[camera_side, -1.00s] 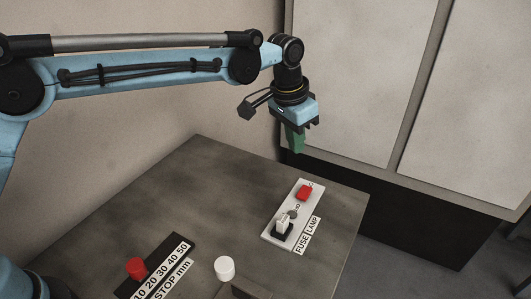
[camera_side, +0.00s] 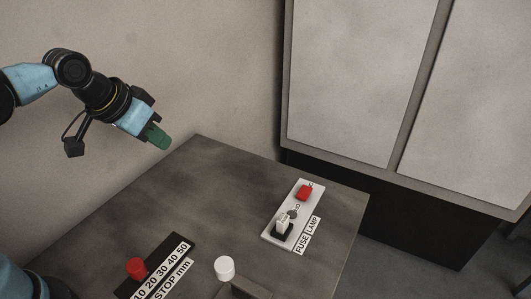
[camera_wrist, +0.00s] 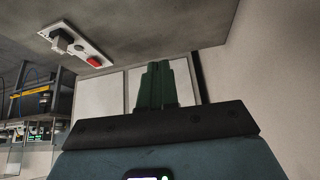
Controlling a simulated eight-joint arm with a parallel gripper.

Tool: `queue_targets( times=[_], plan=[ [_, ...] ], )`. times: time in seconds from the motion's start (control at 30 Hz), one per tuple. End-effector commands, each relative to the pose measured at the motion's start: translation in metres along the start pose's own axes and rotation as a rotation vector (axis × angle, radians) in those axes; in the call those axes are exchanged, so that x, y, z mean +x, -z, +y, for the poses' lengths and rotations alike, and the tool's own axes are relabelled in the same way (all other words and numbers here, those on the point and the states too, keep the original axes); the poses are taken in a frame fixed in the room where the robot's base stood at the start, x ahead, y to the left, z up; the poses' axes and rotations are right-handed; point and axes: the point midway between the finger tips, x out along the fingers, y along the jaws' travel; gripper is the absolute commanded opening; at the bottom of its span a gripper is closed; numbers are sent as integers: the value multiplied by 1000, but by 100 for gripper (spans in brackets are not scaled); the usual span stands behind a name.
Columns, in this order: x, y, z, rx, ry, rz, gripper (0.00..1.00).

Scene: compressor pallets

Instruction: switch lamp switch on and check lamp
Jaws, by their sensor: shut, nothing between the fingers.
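The lamp switch (camera_side: 303,192) is a red rocker on a white panel (camera_side: 271,236) on the grey table. Labels FUSE and LAMP lie beside the panel. The red switch also shows in the wrist view (camera_wrist: 94,62), at upper left. My gripper (camera_side: 159,140) has green fingers, is shut and empty, and hangs tilted above the table's far left edge, well away from the switch. I cannot tell whether any lamp is lit.
A black stop scale (camera_side: 183,243) with a red knob (camera_side: 137,268) lies at the table's front left. A white round knob (camera_side: 224,268) stands to its right. A grey cabinet (camera_side: 365,80) stands behind the table. The table's middle is clear.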

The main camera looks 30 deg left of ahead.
Motion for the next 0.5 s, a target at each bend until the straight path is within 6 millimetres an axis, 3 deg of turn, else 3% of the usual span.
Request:
queue_targets(
  times=[0.03, 0.2, 0.5],
  plan=[
    [0, -14, -6, -17, 10, 14, 0],
    [3, -43, -17, -55, 32, 56, 0],
    [5, -56, -21, -71, 42, 75, 0]
  ],
)
